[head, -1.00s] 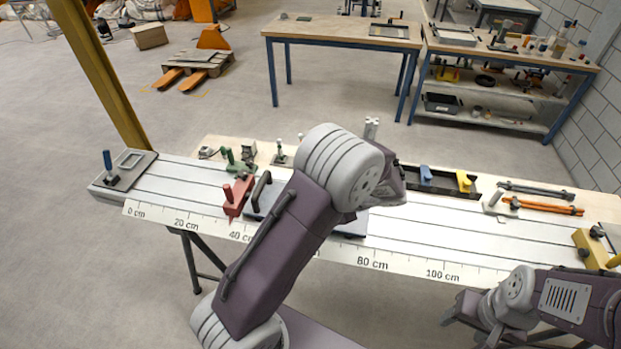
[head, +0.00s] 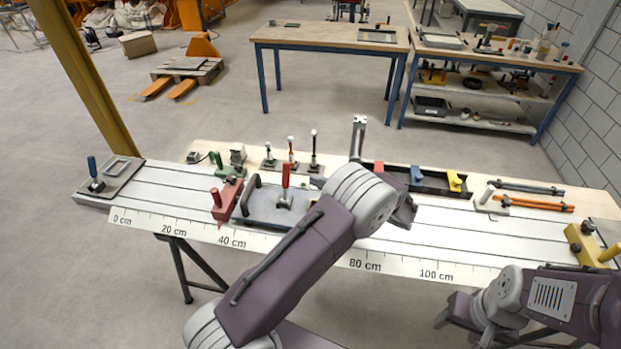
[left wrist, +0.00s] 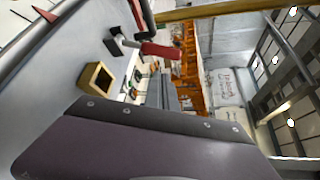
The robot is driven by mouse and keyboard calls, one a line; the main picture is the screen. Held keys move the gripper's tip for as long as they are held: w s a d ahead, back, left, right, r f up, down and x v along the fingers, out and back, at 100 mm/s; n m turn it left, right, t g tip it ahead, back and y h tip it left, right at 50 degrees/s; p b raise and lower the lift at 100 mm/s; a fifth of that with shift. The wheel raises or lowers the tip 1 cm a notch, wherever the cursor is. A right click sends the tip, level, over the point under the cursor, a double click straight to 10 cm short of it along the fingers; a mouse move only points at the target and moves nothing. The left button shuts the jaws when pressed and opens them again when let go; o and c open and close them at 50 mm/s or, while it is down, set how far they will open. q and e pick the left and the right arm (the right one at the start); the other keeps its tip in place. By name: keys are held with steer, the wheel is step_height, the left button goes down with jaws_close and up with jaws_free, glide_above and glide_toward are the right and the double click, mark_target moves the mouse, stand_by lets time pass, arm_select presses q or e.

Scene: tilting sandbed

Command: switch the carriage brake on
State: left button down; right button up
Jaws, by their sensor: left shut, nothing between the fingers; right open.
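The carriage is a grey plate (head: 262,207) on the white railed bed, with a black bar handle (head: 249,193) on its left. A lever with a red grip (head: 286,175) stands nearly upright on it; the lever also shows in the left wrist view (left wrist: 160,50). No brake label is readable. My left gripper (head: 403,211) is right of the lever, apart from it, mostly hidden by my wrist; it is shut and empty. The carriage's right part is behind my left arm. My right gripper (head: 456,318) is open and empty in front of the bed's right part.
A red clamp block (head: 227,199) sits left of the carriage. Behind the bed are several small upright levers and a dark tray (head: 435,182) with coloured blocks. Orange bars (head: 535,203) and a yellow block (head: 585,243) are at right. A square yellowish socket (left wrist: 97,78) shows in the left wrist view.

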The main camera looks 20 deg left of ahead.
mark_target(286, 183)
arm_select(q)
steer(key=p+x, duration=0.1)
steer(key=x, duration=0.5)
steer(key=shift+a, duration=0.4)
steer(key=shift+x, duration=0.8)
steer(key=shift+f, duration=0.1)
